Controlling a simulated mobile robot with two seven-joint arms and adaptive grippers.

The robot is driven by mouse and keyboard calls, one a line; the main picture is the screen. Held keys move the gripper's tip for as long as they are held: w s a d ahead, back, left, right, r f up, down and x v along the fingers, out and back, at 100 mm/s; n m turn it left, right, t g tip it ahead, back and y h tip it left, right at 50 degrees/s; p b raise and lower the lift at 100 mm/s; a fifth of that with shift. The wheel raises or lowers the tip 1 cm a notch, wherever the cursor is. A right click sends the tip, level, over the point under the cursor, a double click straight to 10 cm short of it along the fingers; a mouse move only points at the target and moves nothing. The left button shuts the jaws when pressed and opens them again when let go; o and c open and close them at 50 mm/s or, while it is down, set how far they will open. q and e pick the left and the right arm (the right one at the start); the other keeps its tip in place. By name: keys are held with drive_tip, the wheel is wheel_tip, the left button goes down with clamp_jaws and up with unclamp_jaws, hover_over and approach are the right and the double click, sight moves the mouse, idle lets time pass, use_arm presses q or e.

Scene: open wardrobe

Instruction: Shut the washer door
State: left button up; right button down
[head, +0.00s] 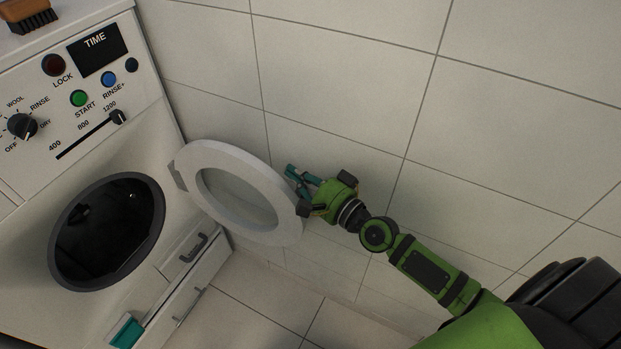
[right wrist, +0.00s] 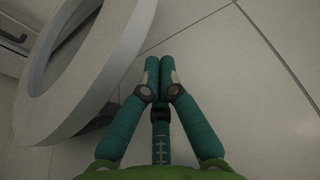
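The washer (head: 140,142) stands at the left of the head view, with a control panel above a round dark drum opening (head: 108,232). Its round white door (head: 203,157) stands wide open, swung out to the right of the opening toward the tiled wall. In the right wrist view the door's ring (right wrist: 95,90) fills the left side. My right gripper (head: 289,175) is beside the door's outer right edge, on the wall side. In the wrist view its teal fingers (right wrist: 159,70) are together with nothing between them; contact with the door cannot be told. My left gripper is not in view.
A tiled wall (head: 340,60) runs behind the door and my right arm. A brush (head: 33,18) lies on top of the washer. Below the opening are a dark handle (head: 194,247) and a teal object (head: 127,332). The floor (head: 255,300) below the door looks clear.

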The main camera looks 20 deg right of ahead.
drive_tip(key=shift+x, duration=2.05)
